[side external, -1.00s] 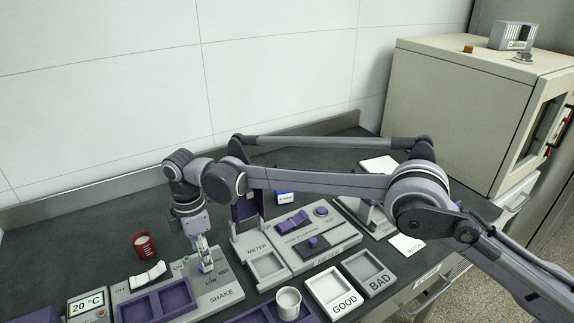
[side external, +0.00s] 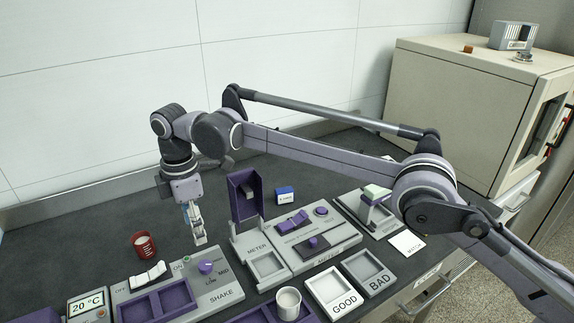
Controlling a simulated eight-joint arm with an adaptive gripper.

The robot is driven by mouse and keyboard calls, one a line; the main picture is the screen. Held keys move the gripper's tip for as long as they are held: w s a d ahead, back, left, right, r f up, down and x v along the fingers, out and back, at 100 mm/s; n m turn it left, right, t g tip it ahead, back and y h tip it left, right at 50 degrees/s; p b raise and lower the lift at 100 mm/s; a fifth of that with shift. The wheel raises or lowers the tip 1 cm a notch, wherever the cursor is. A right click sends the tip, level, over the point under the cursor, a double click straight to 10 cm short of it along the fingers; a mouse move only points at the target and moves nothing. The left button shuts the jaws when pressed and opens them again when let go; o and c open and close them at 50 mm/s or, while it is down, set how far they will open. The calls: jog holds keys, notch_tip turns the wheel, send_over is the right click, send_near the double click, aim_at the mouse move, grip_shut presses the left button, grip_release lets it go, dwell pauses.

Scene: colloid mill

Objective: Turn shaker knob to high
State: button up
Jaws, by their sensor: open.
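The shaker knob (side external: 206,267) is a small purple knob on the grey shaker panel (side external: 228,284). LOW and MID are printed around it and SHAKE in front; a HIGH mark is not readable. The knob's exact pointing direction is too small to tell. My gripper (side external: 200,242) is open and empty, pointing down above and slightly behind the knob, apart from it.
Left of the knob are a white rocker switch (side external: 148,275), a purple two-well tray (side external: 160,305), a 20 °C display (side external: 87,305) and a red cup (side external: 144,245). Right are the meter (side external: 300,243), a white cup (side external: 289,302) and GOOD and BAD trays (side external: 347,305).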

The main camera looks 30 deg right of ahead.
aim_at(205, 264)
notch_tip(205, 264, down, 12)
jog(key=m, duration=2.8)
grip_shut()
